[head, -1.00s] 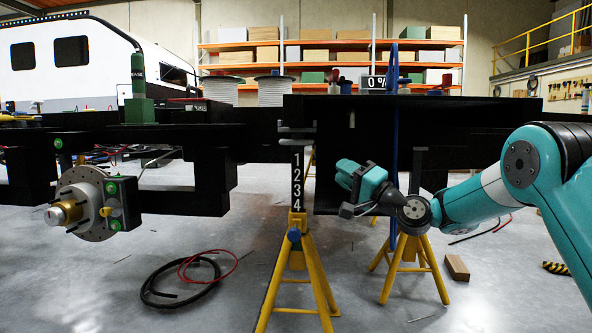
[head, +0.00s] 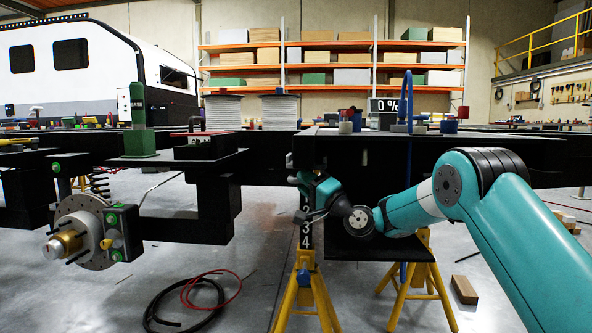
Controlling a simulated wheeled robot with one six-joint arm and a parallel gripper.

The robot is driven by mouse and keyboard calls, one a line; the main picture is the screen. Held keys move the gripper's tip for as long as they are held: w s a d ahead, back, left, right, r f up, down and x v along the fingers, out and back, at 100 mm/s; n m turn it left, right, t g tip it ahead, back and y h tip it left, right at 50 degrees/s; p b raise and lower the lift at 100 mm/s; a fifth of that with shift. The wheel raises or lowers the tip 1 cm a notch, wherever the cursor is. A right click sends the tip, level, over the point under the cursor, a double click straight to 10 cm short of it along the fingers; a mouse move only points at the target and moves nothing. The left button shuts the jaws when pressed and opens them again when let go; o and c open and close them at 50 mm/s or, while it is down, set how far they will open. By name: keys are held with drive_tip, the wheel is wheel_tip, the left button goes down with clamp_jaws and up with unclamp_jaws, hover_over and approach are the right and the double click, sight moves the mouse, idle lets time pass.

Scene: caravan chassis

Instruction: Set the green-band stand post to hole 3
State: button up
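A yellow stand (head: 307,291) stands under the chassis in the middle of the head view. Its black post (head: 305,238) is upright with white numbers; the 3 and 4 show above the yellow collar. A blue part (head: 303,277) sits on the front of the collar. My gripper (head: 313,216) is in front of the upper post and covers part of its numbers. I cannot tell whether it touches the post, or whether its fingers are open. A second yellow stand (head: 412,281) stands behind to the right, its upper part hidden. I see no green band on either stand.
The black chassis (head: 240,168) spans the view above the stands. A wheel hub (head: 85,238) hangs at the left. A coiled black and red hose (head: 187,303) lies on the floor left of the stand. A brown block (head: 464,290) lies at the right.

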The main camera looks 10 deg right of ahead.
drive_tip(key=shift+w+r, duration=0.1)
drive_tip(key=shift+w, duration=0.2)
